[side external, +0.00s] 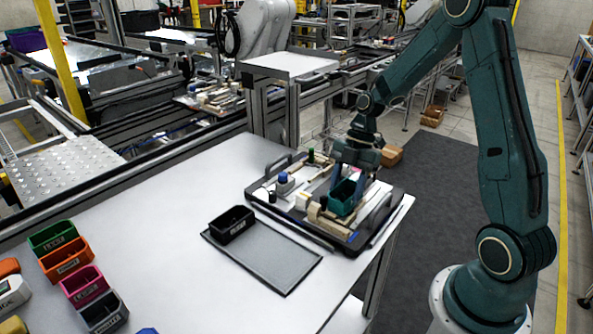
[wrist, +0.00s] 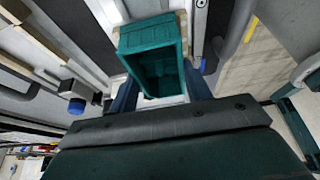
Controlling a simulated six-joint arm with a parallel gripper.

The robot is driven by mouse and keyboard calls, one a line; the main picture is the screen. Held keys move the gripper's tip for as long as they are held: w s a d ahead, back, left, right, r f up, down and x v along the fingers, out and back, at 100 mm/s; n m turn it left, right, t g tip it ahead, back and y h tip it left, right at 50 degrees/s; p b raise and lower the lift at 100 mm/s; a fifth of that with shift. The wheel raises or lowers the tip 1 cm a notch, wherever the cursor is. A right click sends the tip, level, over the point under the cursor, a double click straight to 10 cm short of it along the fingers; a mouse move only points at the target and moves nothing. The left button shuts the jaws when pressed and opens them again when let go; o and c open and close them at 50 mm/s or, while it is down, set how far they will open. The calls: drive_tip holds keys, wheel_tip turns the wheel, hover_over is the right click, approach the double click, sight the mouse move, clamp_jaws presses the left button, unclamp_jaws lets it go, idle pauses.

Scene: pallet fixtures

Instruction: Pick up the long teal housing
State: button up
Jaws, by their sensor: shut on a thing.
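The long teal housing (wrist: 152,42) is an open, hollow box in the wrist view, and its opening faces my camera. It also shows in the side external view (side external: 342,197), on or just above the pallet tray (side external: 268,195) at the table's right end. My gripper (wrist: 160,95) is shut on the housing, with a blue finger at each side of it. In the side external view my gripper (side external: 350,172) is over the tray and partly covers the housing. I cannot tell whether the housing touches the tray.
Blue-topped parts (side external: 284,180) and wooden blocks (side external: 315,212) stand close around the housing on the tray. A black bin (side external: 232,225) sits on a grey mat (side external: 275,262) to the left. Several coloured bins (side external: 66,258) stand at the table's left. The table's middle is clear.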

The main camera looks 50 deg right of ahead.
sight(340, 199)
wheel_tip(340, 199, up, 20)
drive_tip(key=shift+f, duration=0.25)
idle(0.4)
idle(0.7)
drive_tip(key=w+a+f+m+t+h, duration=0.45)
drive_tip(key=w+a+m, duration=0.55)
drive_tip(key=m, duration=0.9)
drive_tip(key=s+a+m+g+h, duration=0.1)
drive_tip(key=a+m+g+h, duration=0.1)
drive_tip(key=a+m, duration=0.4)
drive_tip(key=s+a+r+m+g+h, duration=0.1)
drive_tip(key=s+a+m+g+h, duration=0.1)
drive_tip(key=a+m, duration=0.4)
drive_tip(key=shift+s+r+m, duration=0.15)
drive_tip(key=shift+s+m, duration=0.1)
drive_tip(key=shift+m, duration=2.25)
